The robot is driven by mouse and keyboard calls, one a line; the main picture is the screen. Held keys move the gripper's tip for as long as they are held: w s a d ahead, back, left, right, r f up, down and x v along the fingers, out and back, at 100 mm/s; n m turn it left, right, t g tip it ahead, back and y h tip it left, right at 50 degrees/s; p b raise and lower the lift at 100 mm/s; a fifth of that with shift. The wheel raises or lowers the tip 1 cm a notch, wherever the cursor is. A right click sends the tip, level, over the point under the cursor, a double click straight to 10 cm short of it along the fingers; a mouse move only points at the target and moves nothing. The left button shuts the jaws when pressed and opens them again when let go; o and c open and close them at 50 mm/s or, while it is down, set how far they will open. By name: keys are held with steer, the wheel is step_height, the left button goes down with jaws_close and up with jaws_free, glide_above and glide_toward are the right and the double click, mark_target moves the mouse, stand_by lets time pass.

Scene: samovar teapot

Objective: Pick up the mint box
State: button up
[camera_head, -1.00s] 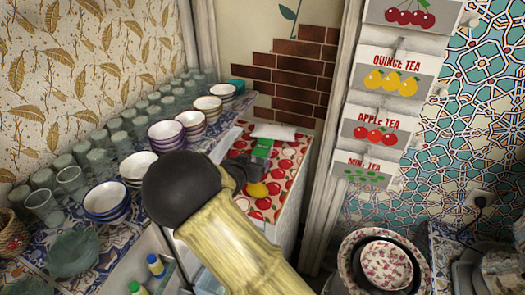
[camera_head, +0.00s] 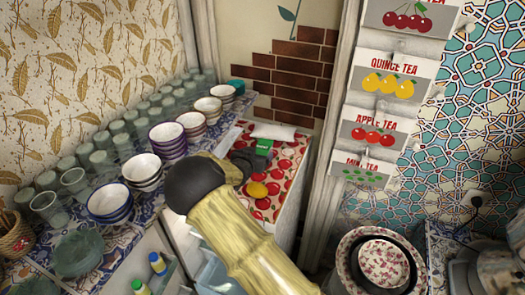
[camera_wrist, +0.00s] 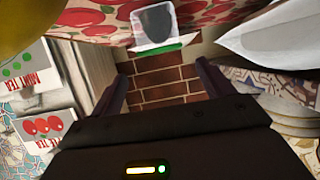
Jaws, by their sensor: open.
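A small green box (camera_head: 264,147), which I take as the mint box though its label is unreadable, lies on the red fruit-patterned cloth (camera_head: 290,182). In the wrist view a pale box with a dark face and green edge (camera_wrist: 156,24) shows beyond the fingers and seems to be the same one. My gripper (camera_wrist: 162,78) is open, with nothing between its fingers. In the head view my gripper (camera_head: 243,163) is dark, close to the green box and partly hidden by my arm. A wall packet marked MINT TEA (camera_head: 365,170) hangs to the right.
A white folded thing (camera_head: 273,132) is behind the box. Stacked bowls (camera_head: 167,140) and several glasses stand on the left shelf. A brick wall (camera_head: 297,75) closes the back.

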mark_target(262, 148)
steer(key=shift+p+x, duration=0.5)
steer(key=shift+x, duration=1.45)
steer(key=shift+w+d+f+p, duration=0.1)
steer(key=shift+w+f+p, duration=0.05)
steer(key=shift+w+p, duration=0.4)
steer(key=shift+f+p+x, duration=0.25)
steer(key=shift+p+x, duration=0.85)
steer(key=shift+x, duration=0.95)
steer(key=shift+s, duration=0.1)
steer(key=shift+c, duration=0.4)
steer(key=c, duration=1)
